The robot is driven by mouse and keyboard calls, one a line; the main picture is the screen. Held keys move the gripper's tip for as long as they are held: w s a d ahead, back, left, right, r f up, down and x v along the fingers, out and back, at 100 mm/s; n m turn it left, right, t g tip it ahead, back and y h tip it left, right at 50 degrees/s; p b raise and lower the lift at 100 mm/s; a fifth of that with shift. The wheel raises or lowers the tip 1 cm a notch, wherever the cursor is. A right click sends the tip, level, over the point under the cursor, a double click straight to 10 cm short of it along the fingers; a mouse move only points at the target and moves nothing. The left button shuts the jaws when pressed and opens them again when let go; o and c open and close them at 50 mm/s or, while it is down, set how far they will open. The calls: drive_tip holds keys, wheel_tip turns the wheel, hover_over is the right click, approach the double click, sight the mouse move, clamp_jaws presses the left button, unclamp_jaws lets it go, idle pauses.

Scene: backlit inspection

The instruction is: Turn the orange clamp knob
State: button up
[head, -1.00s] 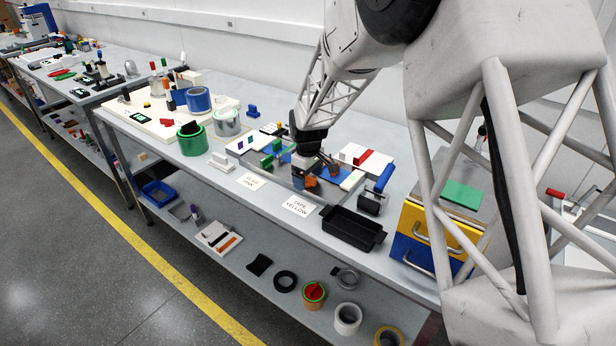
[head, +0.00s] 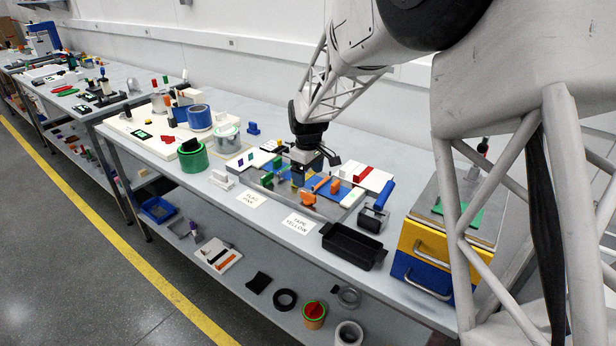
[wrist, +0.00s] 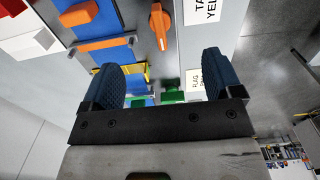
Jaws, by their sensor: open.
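The orange clamp knob (head: 307,197) is on the grey plate's front edge, by the tape label. In the wrist view the knob (wrist: 160,26) is a narrow orange grip with a white mark, lying beyond the fingertips and roughly centred between them. My gripper (head: 315,171) is above the plate, just behind the knob in the head view. In the wrist view my gripper (wrist: 160,62) has its two dark blue fingers wide apart with nothing between the pads, and no contact with the knob shows. The arm hides part of the plate.
Orange bars (wrist: 102,43) lie on blue panels beside the knob. A green knob (wrist: 173,95) and a yellow piece (wrist: 133,71) are close to the fingers. A black tray (head: 352,246) and a blue-handled item (head: 376,208) stand to the right.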

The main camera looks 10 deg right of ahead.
drive_tip(key=shift+c, duration=0.3)
drive_tip(key=shift+c, duration=1.3)
drive_tip(key=shift+s+a+f, duration=0.15)
drive_tip(key=shift+s+f, duration=0.2)
drive_tip(key=c, duration=0.5)
drive_tip(key=s+f+n+h, duration=0.1)
drive_tip(key=s+n+h, duration=0.1)
drive_tip(key=s, duration=0.1)
drive_tip(key=s+a+f+n+h, duration=0.1)
drive_tip(key=shift+s+a+f+g, duration=0.1)
drive_tip(key=shift+s+f+g, duration=0.05)
drive_tip(key=shift+f+g, duration=0.2)
clamp_jaws()
drive_tip(key=s+n+t+h, duration=0.1)
drive_tip(key=n+h, duration=0.1)
drive_tip(key=s+a+f+n+h, duration=0.1)
drive_tip(key=s+n+h, duration=0.1)
drive_tip(key=s+a+f+n+t+h, duration=0.1)
drive_tip(key=s+n, duration=0.1)
drive_tip(key=shift+s+f+t+h, duration=0.1)
drive_tip(key=shift+s+t+h, duration=0.05)
drive_tip(key=shift+t+h, duration=0.25)
drive_tip(key=shift+s+a+n+t+h, duration=0.3)
drive_tip(key=shift+n+t+h, duration=0.15)
drive_tip(key=shift+n, duration=0.25)
drive_tip(key=s+a+n+t, duration=0.2)
drive_tip(key=a+n+t, duration=0.4)
drive_tip(key=n+t, duration=0.1)
drive_tip(key=shift+a+r+n+t, duration=0.2)
drive_tip(key=shift+a+n+t, duration=0.1)
